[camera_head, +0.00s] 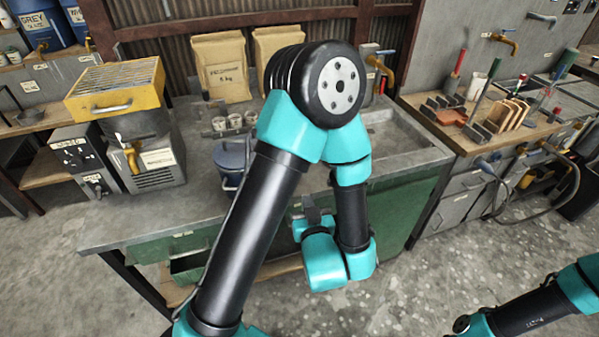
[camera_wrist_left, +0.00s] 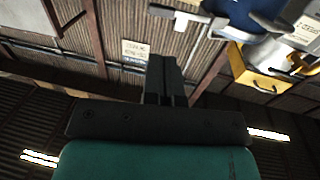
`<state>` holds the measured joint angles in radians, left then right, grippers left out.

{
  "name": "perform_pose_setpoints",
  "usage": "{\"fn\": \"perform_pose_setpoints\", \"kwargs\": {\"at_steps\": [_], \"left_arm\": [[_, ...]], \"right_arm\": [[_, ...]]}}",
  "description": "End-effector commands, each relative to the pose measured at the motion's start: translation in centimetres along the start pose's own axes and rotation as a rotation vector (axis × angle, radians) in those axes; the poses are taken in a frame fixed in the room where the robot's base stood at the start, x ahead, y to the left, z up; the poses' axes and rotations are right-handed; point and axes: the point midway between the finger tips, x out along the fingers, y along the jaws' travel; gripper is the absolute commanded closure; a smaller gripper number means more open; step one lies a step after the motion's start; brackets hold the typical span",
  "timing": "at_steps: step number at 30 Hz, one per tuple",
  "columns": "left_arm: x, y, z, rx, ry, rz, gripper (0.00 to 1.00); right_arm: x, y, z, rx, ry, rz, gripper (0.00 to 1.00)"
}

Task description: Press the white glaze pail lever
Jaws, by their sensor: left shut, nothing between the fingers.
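The white glaze pail (camera_head: 76,16) is blue, with a label beginning "WH". It stands at the top left of the head view, cut off by the frame edge. Its lever is too small and cropped to tell. The grey glaze pail (camera_head: 40,22) stands left of it with a brass tap. My left gripper (camera_head: 313,213) is near the workbench front, well right of and nearer than the pails, and partly hidden by my arm. In the left wrist view its fingers (camera_wrist_left: 165,80) are together and empty. My right arm shows at lower right; its gripper is out of view.
A yellow-topped machine (camera_head: 118,88) stands on the workbench (camera_head: 135,212). A blue bucket (camera_head: 232,155) and small cups are behind my left arm. Paper sacks (camera_head: 222,67) lean at the back. A second bench (camera_head: 478,125) with tools is at right. Concrete floor lies in front.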

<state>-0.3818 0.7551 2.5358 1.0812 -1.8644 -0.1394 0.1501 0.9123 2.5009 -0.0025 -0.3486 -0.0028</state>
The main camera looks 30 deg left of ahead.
Motion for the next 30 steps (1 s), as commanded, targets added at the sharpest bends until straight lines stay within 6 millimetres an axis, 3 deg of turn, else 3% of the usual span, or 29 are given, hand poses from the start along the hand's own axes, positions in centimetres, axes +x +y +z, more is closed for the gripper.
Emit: {"fn": "perform_pose_setpoints", "kwargs": {"at_steps": [18,24,30], "left_arm": [[9.8,-0.1,0.0,-0.002,0.001,-0.004,1.0],[11.6,0.0,0.0,-0.001,0.0,-0.001,1.0],[11.8,0.0,0.0,-0.001,0.001,0.001,1.0]], "right_arm": [[0.0,0.0,0.0,0.0,0.0,0.0,0.65],[0.0,0.0,0.0,0.0,0.0,0.0,0.65],[0.0,0.0,0.0,0.0,0.0,0.0,0.65]]}}
